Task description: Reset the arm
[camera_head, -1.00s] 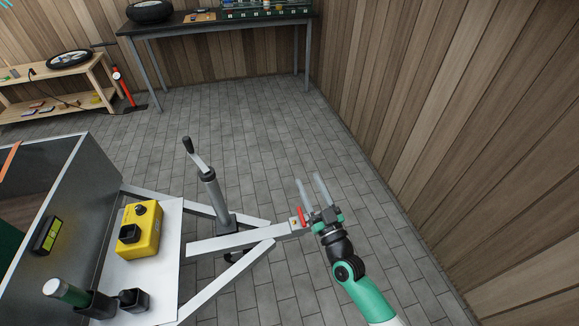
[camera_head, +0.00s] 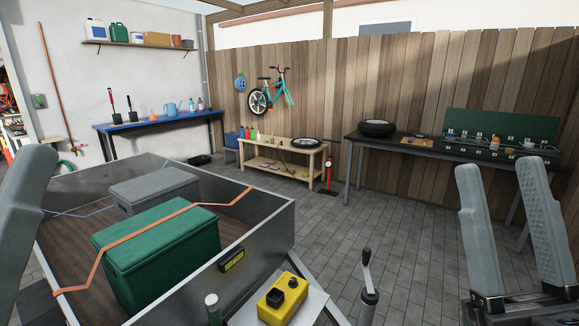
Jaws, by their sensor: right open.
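My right gripper (camera_head: 499,170) stands raised at the right of the head view. Its two grey fingers point up and are spread wide apart, with nothing between them. At the left edge, a grey finger of my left gripper (camera_head: 27,215) shows in front of the trailer. The rest of that gripper is cut off by the frame, so I cannot see its opening. No object is seen in either gripper.
A trailer (camera_head: 262,232) holds a green box (camera_head: 160,255) and a grey box (camera_head: 155,190) under straps. A yellow box (camera_head: 281,298) and a jack handle (camera_head: 367,268) stand at its front. Paved floor (camera_head: 345,222) is clear toward the benches.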

